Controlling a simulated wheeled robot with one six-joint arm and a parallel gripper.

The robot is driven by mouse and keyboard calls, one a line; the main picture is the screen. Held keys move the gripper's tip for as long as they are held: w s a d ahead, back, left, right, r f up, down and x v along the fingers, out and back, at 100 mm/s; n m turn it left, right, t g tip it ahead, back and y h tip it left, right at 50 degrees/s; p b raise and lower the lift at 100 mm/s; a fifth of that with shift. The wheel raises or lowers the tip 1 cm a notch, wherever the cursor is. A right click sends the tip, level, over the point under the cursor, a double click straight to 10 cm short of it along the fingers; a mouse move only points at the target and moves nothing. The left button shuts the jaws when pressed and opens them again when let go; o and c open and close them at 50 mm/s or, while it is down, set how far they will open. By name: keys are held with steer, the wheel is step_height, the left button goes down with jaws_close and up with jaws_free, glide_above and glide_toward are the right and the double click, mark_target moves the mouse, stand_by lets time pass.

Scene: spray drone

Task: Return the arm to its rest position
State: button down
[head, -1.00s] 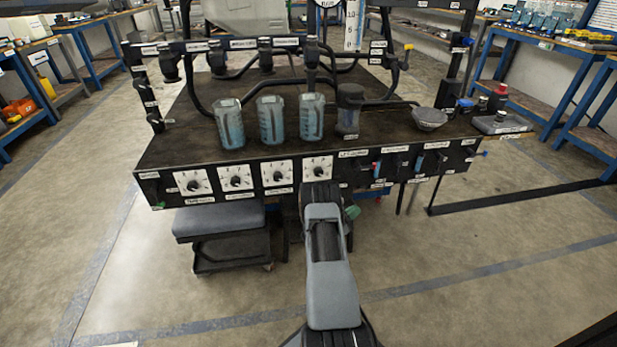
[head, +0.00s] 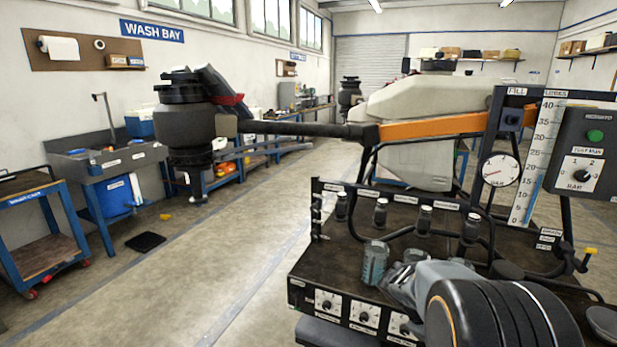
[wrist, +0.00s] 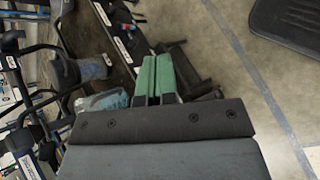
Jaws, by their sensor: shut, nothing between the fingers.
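My arm shows at the lower right in the head view, with its grey link (head: 430,280) and a large dark round joint close to the camera. It covers part of the black bench (head: 315,262). My gripper shows in the wrist view as two green fingers (wrist: 155,78) pressed together, with nothing between them. The fingers appear beside the bench's front edge, over a dark stool-like shape. Whether they touch anything I cannot tell. The fingertips cannot be made out in the head view.
Blue-tinted cups (head: 375,262) stand on the bench behind my arm. Dials (head: 328,302) line its front. A spray drone with a white tank (head: 415,120) extends an orange-and-black boom (head: 430,128) to the left. Floor on the left is mostly clear, with a black mat (head: 146,241).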

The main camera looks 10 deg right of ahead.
steer(key=c, duration=1.8)
jaws_free()
steer(key=s+a+r+m+t+y+p, duration=0.1)
steer(key=a+r+t+y+p, duration=0.1)
steer(key=a+r, duration=0.4)
steer(key=s+a+r+m+t+y+p, duration=0.1)
steer(key=s+a+r+t+y+p, duration=0.1)
steer(key=a+r+p, duration=0.3)
steer(key=s+a+r+m+t+y+p, duration=0.1)
steer(key=s+a+r+t+y+p, duration=0.1)
steer(key=a+r, duration=0.5)
steer(key=shift+a+r+m+t+y+p, duration=0.2)
steer(key=shift+a+t+y+p, duration=0.25)
steer(key=shift+a+p, duration=0.2)
steer(key=shift+a+r+m+t+y+p, duration=0.1)
steer(key=shift+a+r+t+y+p, duration=0.1)
steer(key=shift+a+t+y+p, duration=0.35)
steer(key=shift+o, duration=1.4)
steer(key=shift+a+r, duration=0.25)
steer(key=shift+a, duration=0.1)
steer(key=shift+o, duration=1.6)
steer(key=shift+a, duration=0.15)
